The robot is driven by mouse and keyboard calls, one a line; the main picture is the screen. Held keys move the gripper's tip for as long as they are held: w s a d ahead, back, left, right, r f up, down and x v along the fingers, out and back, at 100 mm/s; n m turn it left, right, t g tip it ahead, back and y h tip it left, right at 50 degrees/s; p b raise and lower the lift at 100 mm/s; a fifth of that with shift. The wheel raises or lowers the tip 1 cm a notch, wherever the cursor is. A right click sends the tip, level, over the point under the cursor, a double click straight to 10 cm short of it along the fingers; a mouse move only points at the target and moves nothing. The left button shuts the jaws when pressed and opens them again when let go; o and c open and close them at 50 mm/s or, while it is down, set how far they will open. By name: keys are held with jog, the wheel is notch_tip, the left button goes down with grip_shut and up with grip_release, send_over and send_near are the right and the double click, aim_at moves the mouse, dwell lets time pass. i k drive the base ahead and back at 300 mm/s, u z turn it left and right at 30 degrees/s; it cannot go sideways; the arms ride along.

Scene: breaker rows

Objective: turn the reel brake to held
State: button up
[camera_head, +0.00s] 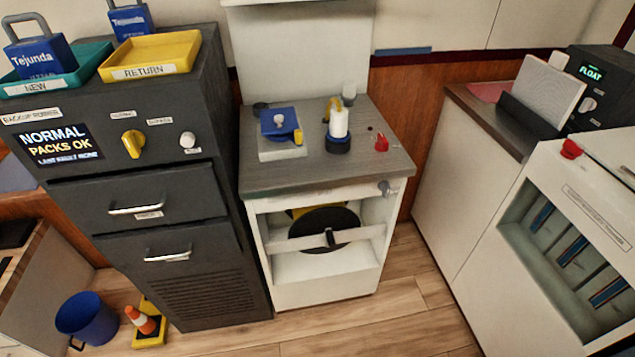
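A dark round reel (318,246) sits in the open white cabinet (285,290) at the middle, with some yellow behind it. A pale bar (365,233) crosses in front of the reel, with a small upright piece (330,238) at its middle. A small red knob (381,144) stands on the cabinet's grey top, at the right. A small grey knob (384,187) sits at the top right of the cabinet front. No label for the reel brake is readable, so I cannot tell which part it is or its setting. My gripper is not in view.
A dark cabinet (235,225) with drawers stands at the left. A blue bucket (88,318) and an orange-and-white cone (140,320) are on the floor. A white unit (540,160) with a red knob (571,149) stands at the right. The wooden floor (400,310) at front middle is clear.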

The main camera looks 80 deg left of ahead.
aim_at(384, 187)
jog(key=u, duration=2.45)
